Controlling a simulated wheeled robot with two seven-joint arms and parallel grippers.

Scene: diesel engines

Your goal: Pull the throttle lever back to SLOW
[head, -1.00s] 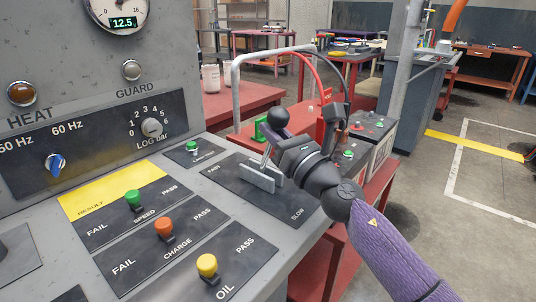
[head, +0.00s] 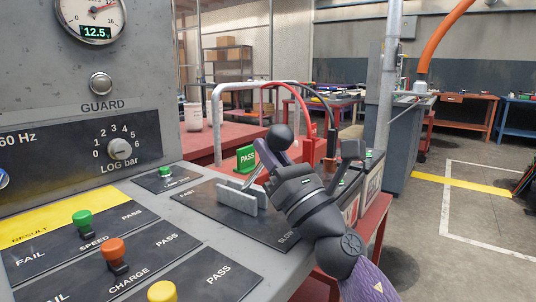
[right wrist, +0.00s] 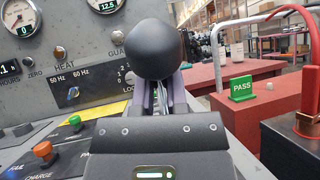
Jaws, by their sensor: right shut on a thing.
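The throttle lever has a round dark knob (head: 281,136) on a thin metal rod. It rises between two grey guide plates (head: 240,197) on a dark panel (head: 198,202) marked FAST at the left and SLOW at the near right. In the head view the lever leans right, toward the SLOW side. My right gripper (head: 268,158) is shut on the lever just below the knob. In the right wrist view the knob (right wrist: 152,48) sits above the fingers, which flank the rod and hide part of it. My left gripper is not in view.
Green, orange and yellow knobs (head: 82,222) stand on the console's left. A small green-capped switch (head: 166,172) is beside the throttle panel. A green PASS sign (head: 247,158) and a red hose (head: 303,100) are behind the lever. Floor is open at right.

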